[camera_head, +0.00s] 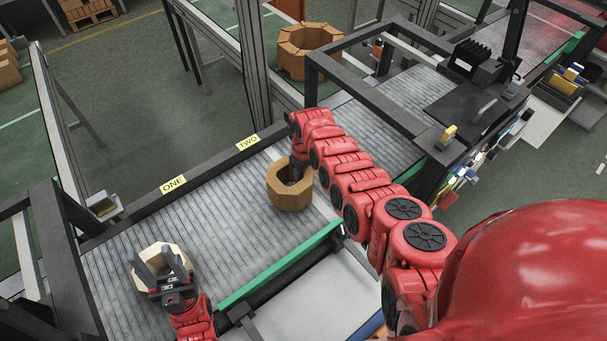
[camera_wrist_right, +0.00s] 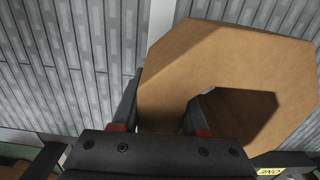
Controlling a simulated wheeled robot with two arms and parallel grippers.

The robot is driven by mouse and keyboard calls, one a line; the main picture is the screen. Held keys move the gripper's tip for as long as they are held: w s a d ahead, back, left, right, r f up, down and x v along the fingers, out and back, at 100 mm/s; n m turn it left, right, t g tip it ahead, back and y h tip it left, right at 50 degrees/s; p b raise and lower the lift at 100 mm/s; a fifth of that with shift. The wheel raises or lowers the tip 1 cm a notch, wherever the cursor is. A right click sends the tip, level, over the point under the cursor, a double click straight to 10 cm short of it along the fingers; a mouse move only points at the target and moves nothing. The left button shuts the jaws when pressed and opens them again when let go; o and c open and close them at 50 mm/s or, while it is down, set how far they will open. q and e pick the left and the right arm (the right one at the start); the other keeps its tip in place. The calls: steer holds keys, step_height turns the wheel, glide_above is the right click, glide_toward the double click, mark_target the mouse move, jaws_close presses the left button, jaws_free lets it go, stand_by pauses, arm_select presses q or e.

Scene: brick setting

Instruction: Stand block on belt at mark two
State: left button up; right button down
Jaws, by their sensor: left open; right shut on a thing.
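Whether the block touches the belt is unclear. A paler ring block (camera_head: 150,258) is at the belt's left part. My left gripper (camera_head: 168,282) is open at its near side; the fingers are partly hard to make out.
A green strip (camera_head: 280,265) runs along the near edge. A dark frame (camera_head: 375,95) stands over the belt's right part. A larger ring of blocks (camera_head: 308,45) is behind. The belt between the two blocks is clear.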

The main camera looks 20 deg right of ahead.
step_height(320, 180, down, 3)
steer(key=b, duration=0.3)
steer(key=shift+s+f, duration=0.1)
steer(key=shift+f, duration=0.05)
steer(key=shift+f+b, duration=0.15)
steer(key=shift+b, duration=0.15)
steer(key=shift+c, duration=2.1)
jaws_free()
